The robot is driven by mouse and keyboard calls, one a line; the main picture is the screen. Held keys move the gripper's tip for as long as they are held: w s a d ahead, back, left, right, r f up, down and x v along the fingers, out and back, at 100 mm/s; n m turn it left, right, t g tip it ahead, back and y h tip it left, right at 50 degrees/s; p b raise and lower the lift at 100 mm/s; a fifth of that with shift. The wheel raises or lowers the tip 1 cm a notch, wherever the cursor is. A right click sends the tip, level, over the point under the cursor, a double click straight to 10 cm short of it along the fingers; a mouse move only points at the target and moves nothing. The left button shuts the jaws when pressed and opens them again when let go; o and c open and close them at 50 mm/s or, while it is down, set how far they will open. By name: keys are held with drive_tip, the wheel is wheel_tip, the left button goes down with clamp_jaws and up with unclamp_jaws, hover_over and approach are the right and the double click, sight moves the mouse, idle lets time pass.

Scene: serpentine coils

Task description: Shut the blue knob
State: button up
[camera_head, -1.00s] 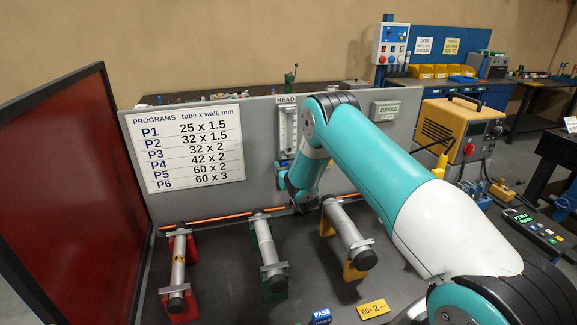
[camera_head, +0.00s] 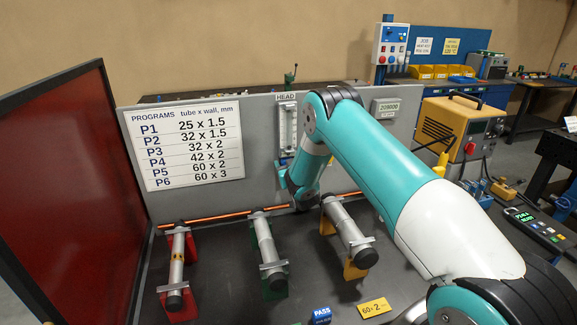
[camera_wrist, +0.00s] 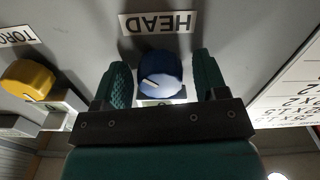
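The blue knob (camera_wrist: 160,77) is round, with a pale line on its face, and sits on the grey panel by the HEAD label (camera_wrist: 157,23) in the wrist view. My gripper (camera_wrist: 161,70) is open, its two green fingers on either side of the knob with a narrow gap at each side. Whether a fingertip touches it is hard to tell. In the head view my arm hides the gripper and I cannot make out the knob.
A yellow knob (camera_wrist: 28,80) by another label is left of my gripper in the wrist view. The programs board (camera_head: 185,148) hangs on the grey panel (camera_head: 255,125). Red, green and yellow stands with tubes are on the bench below; a red screen (camera_head: 70,195) is at left.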

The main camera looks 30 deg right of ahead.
drive_tip(key=shift+s+f, duration=0.1)
drive_tip(key=b+v, duration=1.7)
drive_tip(key=b, duration=0.3)
drive_tip(key=shift+s+r, duration=0.2)
drive_tip(key=shift+r, duration=0.05)
